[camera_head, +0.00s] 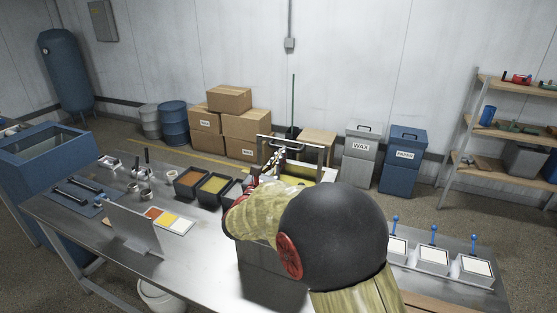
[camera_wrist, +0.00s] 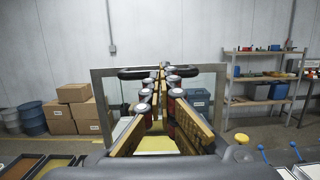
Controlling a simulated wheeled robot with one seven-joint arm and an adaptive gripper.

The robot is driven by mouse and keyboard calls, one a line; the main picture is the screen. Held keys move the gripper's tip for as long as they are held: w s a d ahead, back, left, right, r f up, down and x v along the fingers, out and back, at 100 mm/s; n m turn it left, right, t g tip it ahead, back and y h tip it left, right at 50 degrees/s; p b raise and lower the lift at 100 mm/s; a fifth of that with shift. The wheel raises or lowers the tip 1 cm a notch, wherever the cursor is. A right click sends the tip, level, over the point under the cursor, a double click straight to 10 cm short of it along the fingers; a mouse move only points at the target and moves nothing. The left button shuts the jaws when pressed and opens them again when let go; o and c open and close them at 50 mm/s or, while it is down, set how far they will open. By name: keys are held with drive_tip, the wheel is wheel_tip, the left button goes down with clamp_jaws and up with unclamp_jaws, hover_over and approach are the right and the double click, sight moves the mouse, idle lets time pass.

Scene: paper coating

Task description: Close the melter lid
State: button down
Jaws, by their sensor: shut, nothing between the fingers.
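The melter lid (camera_head: 324,152) stands raised at the back of the melter, a grey frame with a black handle bar. In the wrist view the lid (camera_wrist: 219,92) stands upright ahead, with its handle (camera_wrist: 130,73) across the top. Yellow wax (camera_wrist: 158,145) shows in the open melter below. My gripper (camera_head: 273,155) is over the melter at the lid. In the wrist view my gripper (camera_wrist: 162,68) has its fingertips together in front of the handle, with nothing between them. I cannot tell whether they touch it. My arm hides much of the melter in the head view.
Dark trays of orange and yellow material (camera_head: 213,185) sit left of the melter. A metal panel (camera_head: 132,228) stands at the table's left.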

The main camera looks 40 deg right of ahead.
drive_tip(key=shift+d+r, duration=0.1)
drive_tip(key=w+d+g+y+p, duration=0.4)
drive_tip(key=w+d+y+p, duration=0.35)
drive_tip(key=d+p, duration=0.95)
drive_tip(key=w+d+f, duration=0.1)
drive_tip(key=w+f, duration=0.1)
drive_tip(key=f, duration=0.1)
drive_tip(key=w+d+f, duration=0.1)
drive_tip(key=d+f, duration=0.1)
drive_tip(key=f, duration=0.1)
drive_tip(key=w+d+f, duration=0.2)
drive_tip(key=f, duration=0.2)
drive_tip(key=shift+w+d, duration=0.2)
drive_tip(key=shift+w, duration=0.15)
drive_tip(key=shift+w+d+f, duration=0.15)
drive_tip(key=shift+d+f, duration=0.1)
drive_tip(key=shift+f, duration=0.5)
